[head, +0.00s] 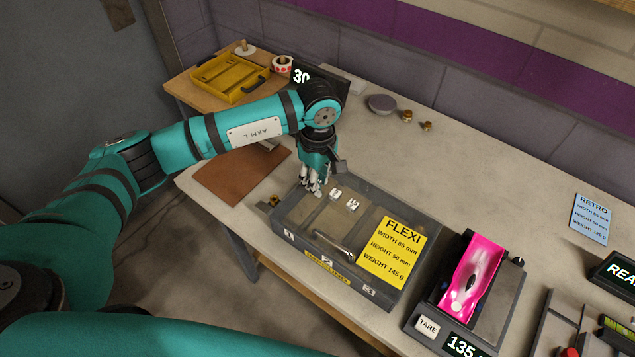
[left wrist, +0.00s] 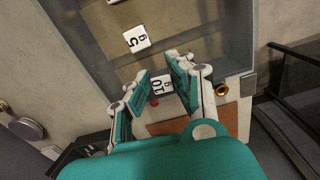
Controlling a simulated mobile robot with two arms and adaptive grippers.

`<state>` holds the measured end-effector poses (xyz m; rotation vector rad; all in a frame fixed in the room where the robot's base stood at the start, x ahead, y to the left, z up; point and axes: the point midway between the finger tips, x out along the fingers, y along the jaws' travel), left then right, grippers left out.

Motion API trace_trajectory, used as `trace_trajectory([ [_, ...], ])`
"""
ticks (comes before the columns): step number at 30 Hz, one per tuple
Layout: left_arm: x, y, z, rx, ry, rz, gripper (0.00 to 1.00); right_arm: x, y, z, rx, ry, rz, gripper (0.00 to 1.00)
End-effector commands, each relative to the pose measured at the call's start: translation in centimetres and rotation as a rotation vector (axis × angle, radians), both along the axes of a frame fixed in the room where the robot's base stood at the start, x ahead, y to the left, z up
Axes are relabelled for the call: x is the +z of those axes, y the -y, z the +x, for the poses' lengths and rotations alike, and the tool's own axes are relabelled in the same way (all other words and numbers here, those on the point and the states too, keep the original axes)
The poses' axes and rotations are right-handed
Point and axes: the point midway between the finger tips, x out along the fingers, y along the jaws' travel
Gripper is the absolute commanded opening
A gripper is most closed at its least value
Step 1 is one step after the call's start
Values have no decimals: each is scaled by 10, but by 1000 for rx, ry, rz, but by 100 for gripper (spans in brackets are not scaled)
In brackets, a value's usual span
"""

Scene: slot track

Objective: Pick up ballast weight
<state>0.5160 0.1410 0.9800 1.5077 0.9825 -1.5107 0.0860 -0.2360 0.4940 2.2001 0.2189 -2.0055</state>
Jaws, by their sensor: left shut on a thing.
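The ballast weights are small white cubes in the grey sorting tray (head: 395,295). My left gripper (head: 311,190) points down into the tray's left, back part. In the left wrist view my left gripper (left wrist: 161,80) has its fingers shut on a cube marked 10 (left wrist: 160,87). That cube is hidden by the fingers in the head view. A loose cube marked 5 g (left wrist: 138,39) lies beside it in the tray. In the head view two loose cubes show right of the gripper, one nearer (head: 335,194) and one farther right (head: 352,204). My right gripper is not in view.
A yellow FLEXI card (head: 393,252) covers the tray's right part, near a metal tool (head: 333,245). A pink car body (head: 470,275) sits on a scale (head: 497,310) reading about 135. A brown mat (head: 240,177) lies left. The bench behind the tray is mostly clear.

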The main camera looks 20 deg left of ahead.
Motion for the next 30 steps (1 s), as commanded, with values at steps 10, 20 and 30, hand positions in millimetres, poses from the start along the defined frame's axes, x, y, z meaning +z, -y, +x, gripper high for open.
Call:
trace_trajectory([
  [10, 23, -6, -36, -3, 3, 1, 9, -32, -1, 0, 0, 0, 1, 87],
  [20, 32, -17, -119, -1, 4, 1, 9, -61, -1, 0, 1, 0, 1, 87],
  [30, 39, -22, -157, 1, 2, 1, 9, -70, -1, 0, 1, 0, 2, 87],
])
